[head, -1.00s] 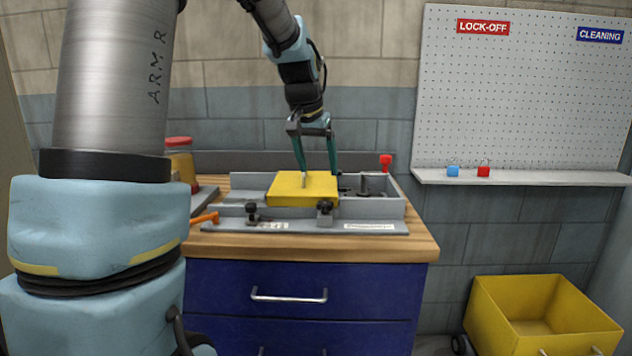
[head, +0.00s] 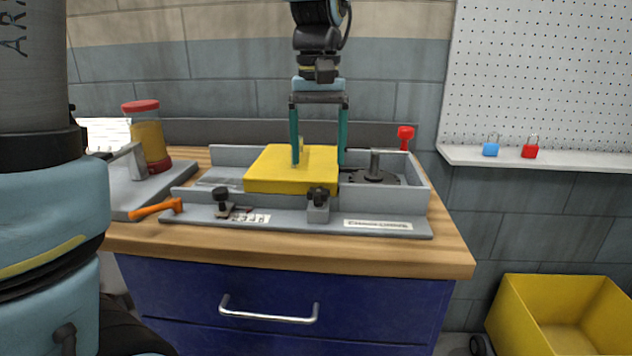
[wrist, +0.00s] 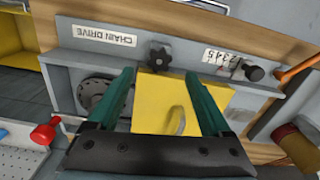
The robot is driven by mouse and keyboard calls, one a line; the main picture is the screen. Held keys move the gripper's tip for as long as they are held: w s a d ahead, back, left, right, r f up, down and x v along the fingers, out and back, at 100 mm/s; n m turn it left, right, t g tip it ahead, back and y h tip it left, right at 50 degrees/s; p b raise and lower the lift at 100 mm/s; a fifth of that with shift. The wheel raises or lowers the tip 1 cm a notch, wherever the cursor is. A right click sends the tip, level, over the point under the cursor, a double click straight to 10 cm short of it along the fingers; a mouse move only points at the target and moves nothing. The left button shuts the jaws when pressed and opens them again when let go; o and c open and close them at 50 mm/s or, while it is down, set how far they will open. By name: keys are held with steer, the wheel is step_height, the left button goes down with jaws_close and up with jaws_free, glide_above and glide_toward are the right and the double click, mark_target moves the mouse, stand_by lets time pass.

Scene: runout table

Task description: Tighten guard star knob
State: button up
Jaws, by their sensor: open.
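The black star knob (head: 318,195) sits on a grey block at the front of the yellow guard (head: 262,180). In the wrist view the star knob (wrist: 160,56) lies just beyond and between the fingertips, apart from them. My gripper (head: 318,162) is open and empty, pointing down over the guard, with its green fingers spread. The wrist view shows my gripper (wrist: 160,73) with the guard (wrist: 150,112) and its raised handle (wrist: 179,122) between the fingers. The guard looks seated in the grey frame; I cannot tell how tight the knob is.
A second black knob (head: 221,195) stands by a number scale at the left. An orange lever (head: 155,208) and a red-lidded jar (head: 148,138) are further left. A red knob (head: 405,136) rises at the back right. A yellow bin (head: 515,315) stands on the floor at right.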

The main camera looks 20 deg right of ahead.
mark_target(318, 192)
step_height(318, 192, down, 7)
steer(key=shift+r, duration=0.1)
stand_by(0.3)
jaws_close()
stand_by(0.5)
